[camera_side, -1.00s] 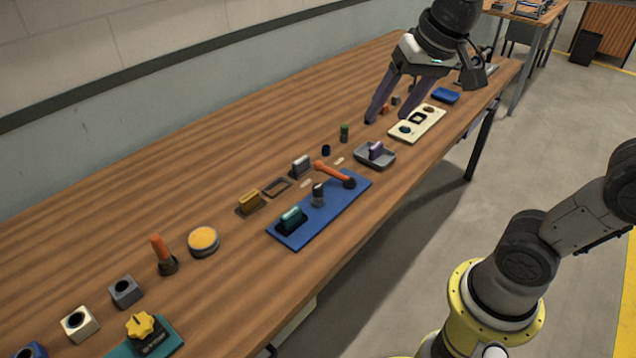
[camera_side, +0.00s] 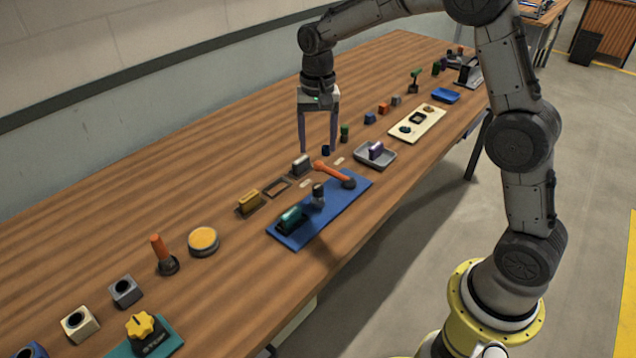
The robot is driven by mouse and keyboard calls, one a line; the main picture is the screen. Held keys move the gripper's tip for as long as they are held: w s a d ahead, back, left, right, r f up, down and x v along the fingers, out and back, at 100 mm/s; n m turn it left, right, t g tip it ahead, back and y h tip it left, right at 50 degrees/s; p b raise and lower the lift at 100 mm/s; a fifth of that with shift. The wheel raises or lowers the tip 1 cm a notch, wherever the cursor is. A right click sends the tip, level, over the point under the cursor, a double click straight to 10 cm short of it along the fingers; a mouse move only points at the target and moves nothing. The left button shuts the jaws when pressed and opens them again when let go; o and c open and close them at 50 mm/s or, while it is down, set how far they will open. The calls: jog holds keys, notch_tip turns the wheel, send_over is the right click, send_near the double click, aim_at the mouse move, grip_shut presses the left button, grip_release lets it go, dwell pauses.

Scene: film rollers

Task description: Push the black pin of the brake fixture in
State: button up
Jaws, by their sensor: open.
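The brake fixture is a blue plate (camera_side: 334,215) near the table's front edge. It carries an orange lever (camera_side: 331,172) at its far end and a teal part (camera_side: 290,219) at its near end. Between them stands a short pin (camera_side: 318,194), dark with a greyish top; how deep it sits I cannot tell. My gripper (camera_side: 318,151) points down with its two purple fingers apart and nothing seen held. It is behind the fixture, beyond the lever in the picture, apart from the pin.
A grey block (camera_side: 301,165), a dark blue cylinder (camera_side: 326,150) and a green one (camera_side: 345,133) stand close around my fingertips. A grey tray (camera_side: 376,160) with a purple part lies right of the fixture. The table's back left is clear.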

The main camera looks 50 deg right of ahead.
aim_at(318, 186)
notch_tip(318, 186, down, 12)
jog(key=shift+f, duration=0.2)
dwell(0.4)
grip_shut()
dwell(1.2)
